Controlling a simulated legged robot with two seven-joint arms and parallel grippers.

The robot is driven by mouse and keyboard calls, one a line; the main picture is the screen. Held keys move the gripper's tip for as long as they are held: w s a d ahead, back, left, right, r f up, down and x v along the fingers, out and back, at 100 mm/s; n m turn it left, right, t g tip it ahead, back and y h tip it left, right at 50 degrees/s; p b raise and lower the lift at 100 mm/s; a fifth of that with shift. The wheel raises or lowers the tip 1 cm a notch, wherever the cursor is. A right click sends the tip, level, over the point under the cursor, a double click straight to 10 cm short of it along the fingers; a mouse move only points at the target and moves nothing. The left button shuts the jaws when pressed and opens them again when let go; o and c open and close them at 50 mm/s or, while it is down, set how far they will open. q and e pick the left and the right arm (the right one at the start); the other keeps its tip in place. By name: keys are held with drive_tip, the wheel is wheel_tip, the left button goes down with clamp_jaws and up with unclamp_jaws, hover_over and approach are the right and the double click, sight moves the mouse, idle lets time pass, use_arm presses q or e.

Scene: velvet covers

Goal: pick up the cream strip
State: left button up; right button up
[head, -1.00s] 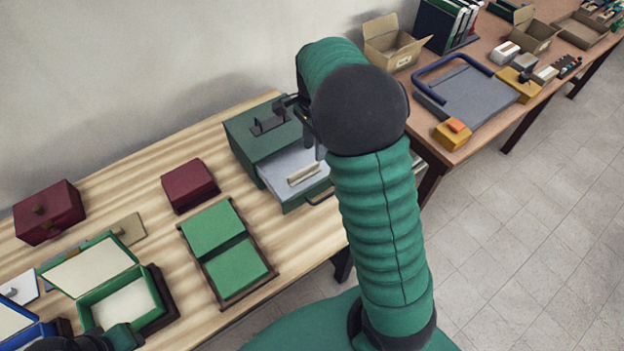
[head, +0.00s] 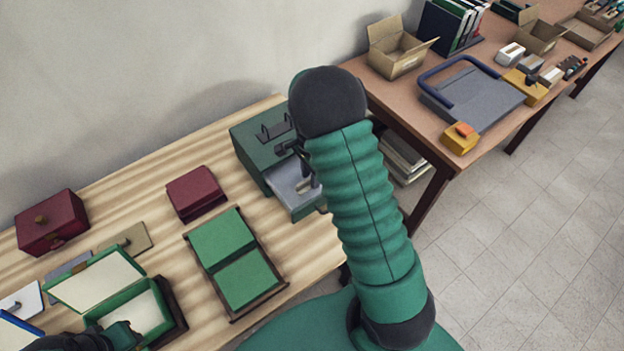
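A green metal cabinet (head: 262,143) stands at the back right of the striped wooden table, with its drawer (head: 283,187) pulled out. A small part of the cream strip (head: 302,188) shows inside the drawer; my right arm hides the rest. My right gripper (head: 308,177) reaches down at the drawer, close to the strip. The arm covers most of its fingers, so I cannot tell whether it is open or touches the strip. My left gripper (head: 128,338) is at the bottom left, by the open green box, its fingers unclear.
The open green box (head: 150,312) has a cream lining. A dark tray (head: 233,316) holds two green pads (head: 245,280). Maroon boxes (head: 195,190) (head: 50,222) stand behind. A brown side table (head: 440,135) at right carries a cardboard box (head: 398,62) and a blue-handled grey tray (head: 470,100).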

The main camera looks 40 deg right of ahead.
drive_tip(key=shift+s+a, duration=0.1)
drive_tip(key=shift+a, duration=0.05)
clamp_jaws()
